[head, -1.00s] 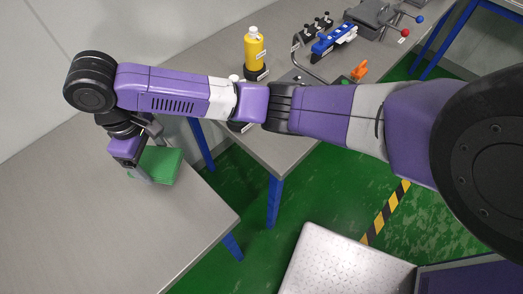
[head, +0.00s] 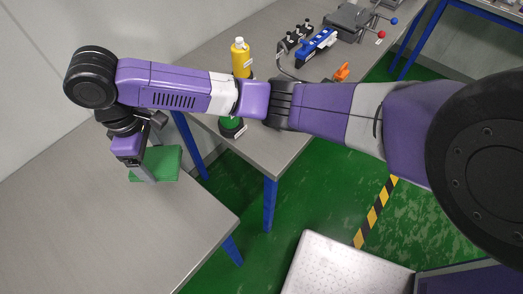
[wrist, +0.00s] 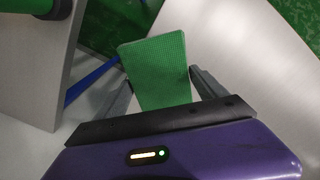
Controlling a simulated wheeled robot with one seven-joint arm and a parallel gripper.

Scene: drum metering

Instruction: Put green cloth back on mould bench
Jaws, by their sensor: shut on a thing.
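The green cloth (head: 165,162) is a flat, folded-looking square near the right edge of the near grey bench (head: 120,235). My gripper (head: 147,172) points down at it, and its fingers cover the cloth's left part. In the wrist view the cloth (wrist: 158,65) stands out between the two fingers of my gripper (wrist: 161,88), which is shut on it. Whether the cloth touches the bench top or hangs just above it, I cannot tell. No label shows which bench is the mould bench.
A second grey bench (head: 272,148) lies beyond a gap of green floor. It holds a yellow bottle (head: 240,58), a green-topped round thing (head: 231,124), a blue device (head: 318,45) and an orange item (head: 342,72). The near bench's front is clear.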

